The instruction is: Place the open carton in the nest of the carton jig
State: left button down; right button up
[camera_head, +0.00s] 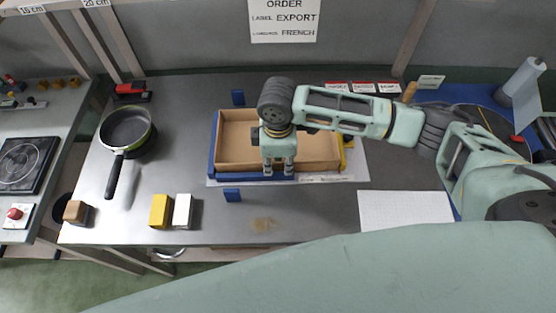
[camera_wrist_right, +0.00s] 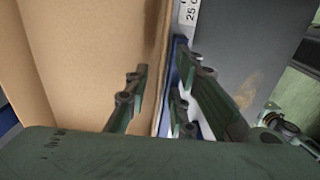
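The open carton (camera_head: 232,133) is a brown, open-topped box. It sits within the carton jig, whose blue edge strips (camera_head: 212,150) run along its left and front sides on a white base (camera_head: 330,180). Whether its bottom lies flat is hidden. My right gripper (camera_head: 279,172) is at the carton's front wall, pointing down. In the right wrist view, the open fingers (camera_wrist_right: 160,90) straddle the carton wall, one inside the carton (camera_wrist_right: 85,60) and one outside, with gaps visible. A blue strip (camera_wrist_right: 176,75) shows beside the wall. My left gripper is not in view.
A frying pan (camera_head: 126,128) lies at left. A yellow block (camera_head: 160,211) and a white block (camera_head: 182,211) stand in front. A white grid sheet (camera_head: 405,208) lies right. The table's front middle is mostly clear.

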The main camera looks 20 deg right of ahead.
jog(key=shift+r, duration=0.2)
notch_tip(320, 180, up, 12)
jog(key=b, duration=0.2)
dwell(0.3)
jog(key=shift+s+f, duration=0.1)
